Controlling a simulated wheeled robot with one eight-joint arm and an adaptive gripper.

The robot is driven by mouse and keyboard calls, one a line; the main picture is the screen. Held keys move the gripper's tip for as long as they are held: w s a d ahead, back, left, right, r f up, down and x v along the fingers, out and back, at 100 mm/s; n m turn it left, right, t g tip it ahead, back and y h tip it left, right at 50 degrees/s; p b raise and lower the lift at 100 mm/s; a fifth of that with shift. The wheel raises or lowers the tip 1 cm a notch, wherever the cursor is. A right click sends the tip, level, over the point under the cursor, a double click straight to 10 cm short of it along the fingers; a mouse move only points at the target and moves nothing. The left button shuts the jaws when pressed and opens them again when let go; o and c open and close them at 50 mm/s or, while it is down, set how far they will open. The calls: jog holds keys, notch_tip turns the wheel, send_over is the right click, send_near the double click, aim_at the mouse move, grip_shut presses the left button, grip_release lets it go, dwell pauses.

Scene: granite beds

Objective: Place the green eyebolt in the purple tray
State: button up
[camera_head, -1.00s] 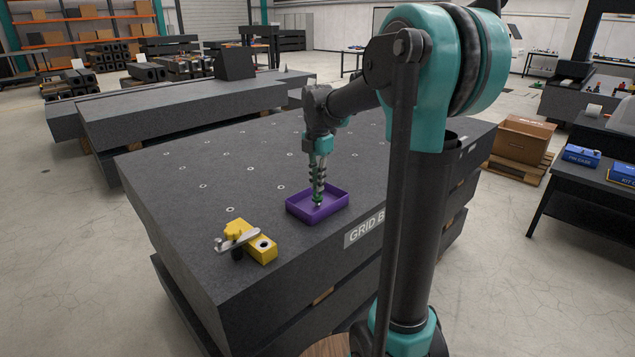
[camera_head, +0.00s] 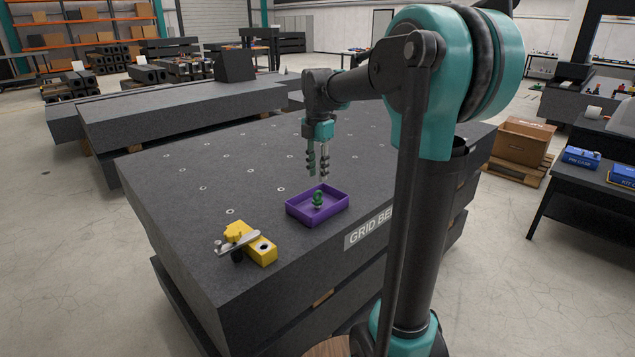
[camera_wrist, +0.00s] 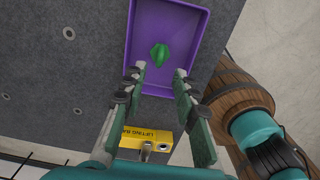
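The green eyebolt (camera_head: 317,198) sits inside the purple tray (camera_head: 301,215), on its floor and clear of the walls. It also shows in the wrist view (camera_wrist: 160,53), near the middle of the tray (camera_wrist: 133,45). My gripper (camera_head: 318,178) is above the tray, with its fingers apart and nothing between them. In the wrist view the open fingers of my gripper (camera_wrist: 160,72) point toward the tray, and the eyebolt lies beyond the fingertips.
The tray stands on a dark granite bed (camera_head: 190,230) near its front edge. A yellow block with a clamp-like part (camera_head: 262,249) lies to the left of the tray. A wooden barrel (camera_wrist: 236,92) shows at the right in the wrist view.

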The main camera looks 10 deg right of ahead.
aim_at(318, 191)
notch_tip(318, 191, up, 7)
jog(key=shift+r, duration=0.2)
jog(key=shift+s, duration=0.1)
dwell(0.5)
